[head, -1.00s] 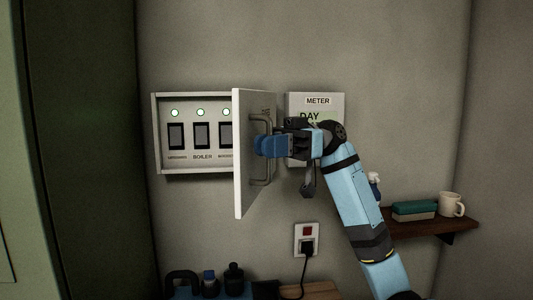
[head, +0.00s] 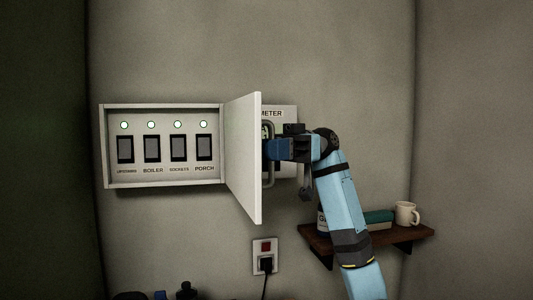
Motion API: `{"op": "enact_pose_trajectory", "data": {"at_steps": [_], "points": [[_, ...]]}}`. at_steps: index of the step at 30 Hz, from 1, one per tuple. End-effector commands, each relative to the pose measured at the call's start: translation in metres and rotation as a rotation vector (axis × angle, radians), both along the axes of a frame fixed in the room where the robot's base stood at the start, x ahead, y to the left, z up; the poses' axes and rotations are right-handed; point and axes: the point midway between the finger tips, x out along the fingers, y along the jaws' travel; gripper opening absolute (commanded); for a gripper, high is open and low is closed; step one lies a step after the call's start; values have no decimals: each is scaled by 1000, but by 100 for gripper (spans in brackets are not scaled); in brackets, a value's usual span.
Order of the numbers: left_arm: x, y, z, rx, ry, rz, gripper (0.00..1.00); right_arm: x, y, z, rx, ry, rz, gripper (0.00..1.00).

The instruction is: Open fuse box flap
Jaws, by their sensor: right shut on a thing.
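The fuse box (head: 163,188) is on the wall at the left of the head view. Its flap (head: 243,155) is hinged on the right side and stands wide open, swung out from the wall. Several switches show inside, the rightmost labelled PORCH (head: 204,147), each with a lit lamp above. My right gripper (head: 273,149) is at the flap's outer face, shut on the grey bar handle (head: 269,181). The fingertips are partly hidden at the handle. My left gripper is not in view.
The meter (head: 287,112) is on the wall behind the flap and my right gripper, partly covered. A wall socket (head: 265,251) with a plug is below. A brown shelf (head: 318,237) at right holds a white mug (head: 406,214), a green-topped block (head: 379,217) and a partly hidden bottle.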

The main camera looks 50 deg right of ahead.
Motion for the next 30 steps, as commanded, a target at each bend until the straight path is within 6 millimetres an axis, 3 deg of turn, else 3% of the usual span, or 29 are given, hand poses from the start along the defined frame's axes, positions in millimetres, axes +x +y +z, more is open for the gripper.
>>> {"op": "enact_pose_trajectory", "data": {"at_steps": [8, 9, 10, 20, 25, 30], "points": [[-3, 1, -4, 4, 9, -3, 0, 0, -1, 1, 1, 1, -2, 0], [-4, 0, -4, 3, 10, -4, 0, 0, -1, 1, 1, 1, -2, 15], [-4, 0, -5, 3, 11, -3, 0, 0, -1, 1, 2, 1, -2, 22], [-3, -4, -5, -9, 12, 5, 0, 0, -3, 0, 1, 1, -2, 22], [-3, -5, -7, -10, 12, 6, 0, 0, -23, 0, 2, 0, -3, 22], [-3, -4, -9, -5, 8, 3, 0, -3, -61, 0, 3, 2, -4, 22]]}}
